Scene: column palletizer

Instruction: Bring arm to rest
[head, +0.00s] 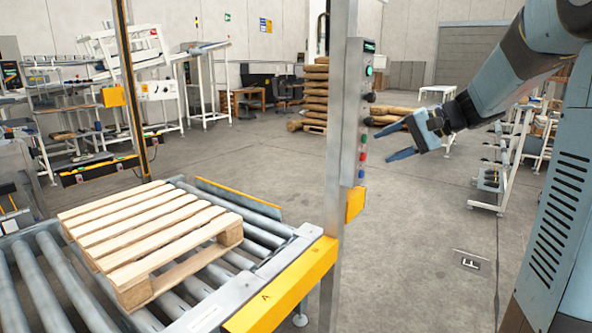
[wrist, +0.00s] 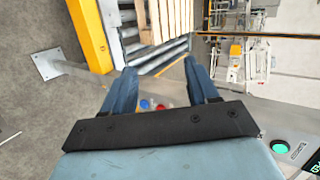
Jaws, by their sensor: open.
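My arm (head: 515,62) reaches in from the upper right in the head view. My gripper (head: 402,142) is at its end, out in the air to the right of the grey control post (head: 340,120). The two blue fingers are apart with nothing between them. In the wrist view, my gripper (wrist: 166,88) also shows open and empty. Behind the fingers, the wrist view shows part of the post's buttons, the roller conveyor and the pallet.
A wooden pallet (head: 150,235) lies on the roller conveyor (head: 60,280), which has a yellow edge plate (head: 285,290). The post carries coloured buttons (head: 363,157) facing my gripper. White racks (head: 505,160) stand at the right. The floor (head: 420,240) below my gripper is clear.

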